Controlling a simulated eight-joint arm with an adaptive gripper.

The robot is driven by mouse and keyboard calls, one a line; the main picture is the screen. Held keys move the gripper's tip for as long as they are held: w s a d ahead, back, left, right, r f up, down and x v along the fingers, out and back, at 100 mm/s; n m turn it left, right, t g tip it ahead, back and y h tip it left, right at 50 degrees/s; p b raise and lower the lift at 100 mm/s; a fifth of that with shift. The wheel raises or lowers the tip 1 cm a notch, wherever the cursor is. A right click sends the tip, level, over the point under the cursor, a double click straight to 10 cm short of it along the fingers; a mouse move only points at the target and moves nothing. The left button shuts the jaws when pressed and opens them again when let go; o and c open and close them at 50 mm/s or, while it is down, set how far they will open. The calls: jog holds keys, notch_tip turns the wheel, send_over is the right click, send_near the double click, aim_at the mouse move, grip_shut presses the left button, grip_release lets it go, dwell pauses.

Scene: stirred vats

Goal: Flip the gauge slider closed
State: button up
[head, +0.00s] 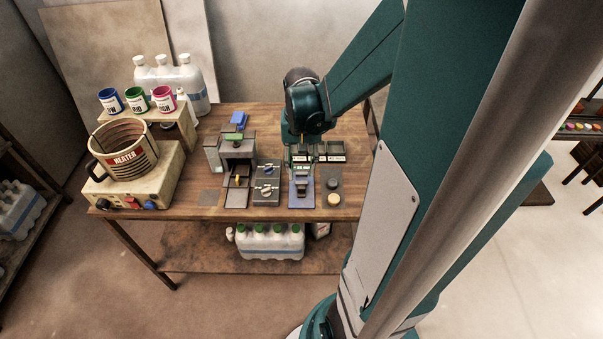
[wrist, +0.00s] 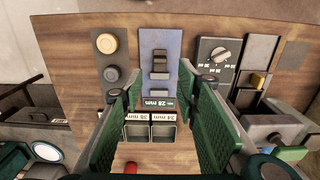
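The gauge is a blue plate (wrist: 175,45) with a dark slider (wrist: 160,63) standing on it, ahead of my fingertips in the wrist view. In the head view the blue plate (head: 308,201) lies near the front edge of the table, and my arm's end partly covers the gauge. My gripper (wrist: 158,85) is open, with its two green fingers spread and nothing between the tips. In the head view my gripper (head: 303,162) hangs above the back part of the gauge. I cannot tell whether a finger touches the slider.
Labelled bins (head: 334,150) stand behind the gauge. A plate with a yellow knob (head: 334,199) and a dark knob is on its right, and a grey dial box (head: 266,190) on its left. A grey press-like stand (head: 237,155) and a heater pot (head: 124,150) stand farther left.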

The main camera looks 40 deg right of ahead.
jog(key=shift+r, duration=1.7)
jog(key=a+r+n+t, duration=0.3)
jog(key=a+r, duration=0.3)
jog(key=a, duration=0.7)
jog(key=s+a+r+n+t, duration=0.1)
jog(key=a+r+n+t, duration=0.3)
jog(key=a, duration=0.9)
notch_tip(320, 180, up, 3)
jog(key=shift+s+r+n, duration=0.1)
jog(key=shift+s+n, duration=0.05)
jog(key=shift+n, duration=0.85)
